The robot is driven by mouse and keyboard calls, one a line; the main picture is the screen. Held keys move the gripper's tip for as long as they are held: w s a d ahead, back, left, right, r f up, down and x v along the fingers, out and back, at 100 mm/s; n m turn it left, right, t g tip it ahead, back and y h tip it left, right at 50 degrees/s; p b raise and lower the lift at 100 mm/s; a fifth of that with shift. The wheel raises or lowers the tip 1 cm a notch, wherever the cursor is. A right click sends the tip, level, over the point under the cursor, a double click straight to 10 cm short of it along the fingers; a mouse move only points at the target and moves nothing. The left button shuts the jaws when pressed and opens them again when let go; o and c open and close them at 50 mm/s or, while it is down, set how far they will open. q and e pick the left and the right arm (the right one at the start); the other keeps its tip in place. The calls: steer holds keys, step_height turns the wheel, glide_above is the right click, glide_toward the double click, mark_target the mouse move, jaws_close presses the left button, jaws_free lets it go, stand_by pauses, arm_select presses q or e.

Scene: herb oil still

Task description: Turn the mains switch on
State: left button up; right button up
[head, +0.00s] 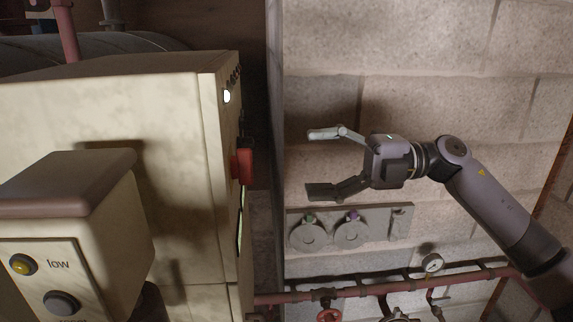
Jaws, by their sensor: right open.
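A red switch handle (242,166) sticks out from the narrow right side of a cream cabinet (110,105). I see it nearly edge-on, so its on or off position cannot be read, and no mains label is legible. My right gripper (316,163) is open and empty, with its fingers pointing left toward the cabinet side. In the picture it is to the right of the red handle, with a clear gap between them. My left gripper is not in view.
A cream box (75,215) with yellow and grey buttons and the word "low" stands at the front left. A wall plate (380,230) with two round fittings lies below my right gripper.

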steer(key=shift+d, duration=1.2)
steer(key=shift+f, duration=0.1)
